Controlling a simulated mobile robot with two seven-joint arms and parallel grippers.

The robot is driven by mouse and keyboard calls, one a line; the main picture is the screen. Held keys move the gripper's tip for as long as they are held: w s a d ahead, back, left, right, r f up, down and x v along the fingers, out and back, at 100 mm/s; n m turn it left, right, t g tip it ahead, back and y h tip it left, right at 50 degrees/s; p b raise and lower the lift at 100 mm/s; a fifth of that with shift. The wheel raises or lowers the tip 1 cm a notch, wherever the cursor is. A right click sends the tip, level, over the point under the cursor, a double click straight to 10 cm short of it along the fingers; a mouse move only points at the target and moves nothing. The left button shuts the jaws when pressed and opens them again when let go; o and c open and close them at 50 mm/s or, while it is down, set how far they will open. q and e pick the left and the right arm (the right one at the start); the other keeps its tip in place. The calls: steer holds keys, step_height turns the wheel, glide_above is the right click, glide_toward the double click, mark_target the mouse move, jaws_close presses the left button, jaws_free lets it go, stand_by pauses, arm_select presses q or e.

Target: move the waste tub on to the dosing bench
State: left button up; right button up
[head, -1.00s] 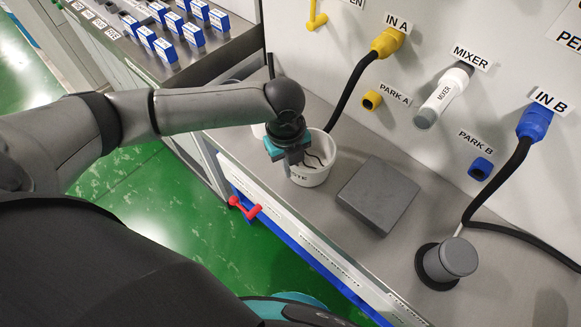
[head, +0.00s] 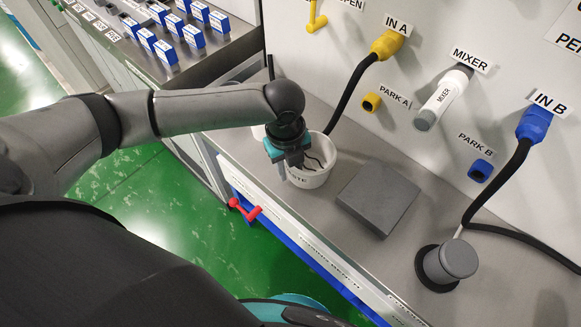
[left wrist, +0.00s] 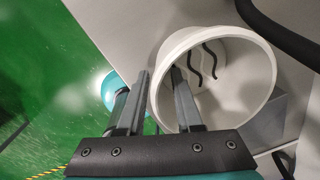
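The waste tub (head: 318,174) is a white round tub with a partly hidden label. It stands upright on the grey bench top (head: 350,146), near its left end and front edge. Two dark wavy strips lie inside it, seen in the left wrist view (left wrist: 262,75). My left gripper (head: 294,172) points down at the tub's near-left rim. Its fingers (left wrist: 160,75) are apart, with the tub wall between them, one finger outside and one over the inside. A gap shows beside the wall. My right gripper is not in view.
A grey square block (head: 378,196) lies right of the tub. A grey round knob (head: 458,258) stands further right. Black hoses hang from the yellow IN A (head: 387,43) and blue IN B (head: 534,122) connectors.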

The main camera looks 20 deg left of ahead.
arm_select(q)
step_height(320, 180, up, 12)
steer(key=p, duration=0.3)
steer(key=shift+s+a+f, duration=0.15)
steer(key=shift+s+a, duration=0.1)
